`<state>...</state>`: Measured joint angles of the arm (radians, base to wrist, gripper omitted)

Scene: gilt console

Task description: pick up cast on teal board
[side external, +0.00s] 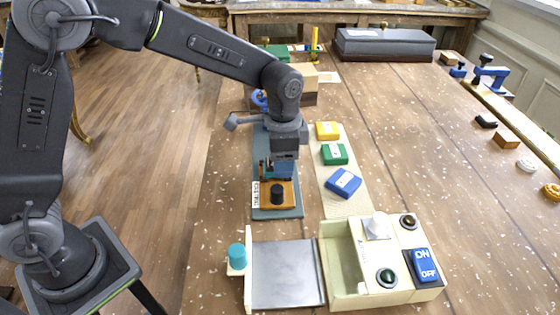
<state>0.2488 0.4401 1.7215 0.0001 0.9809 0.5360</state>
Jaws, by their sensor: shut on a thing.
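A long teal-grey board (290,213) lies on the table left of the middle. Near its front end sits a square orange-brown block (290,200) with a black round knob (277,191) on top. A white label (256,193) with sideways black lettering is at the block's left. My gripper (279,177) points down over the board, just behind the knobbed block. It is shut on a small blue-teal thing (267,170), mostly hidden by the fingers. I cannot tell whether this thing is the cast or whether it touches the board.
A pale board with yellow (327,130), green (334,154) and blue (343,183) blocks lies to the right. In front stand a metal plate (286,275) and a cream box with an ON/OFF switch (424,267). Boxes stand behind my gripper. The table's right middle is clear.

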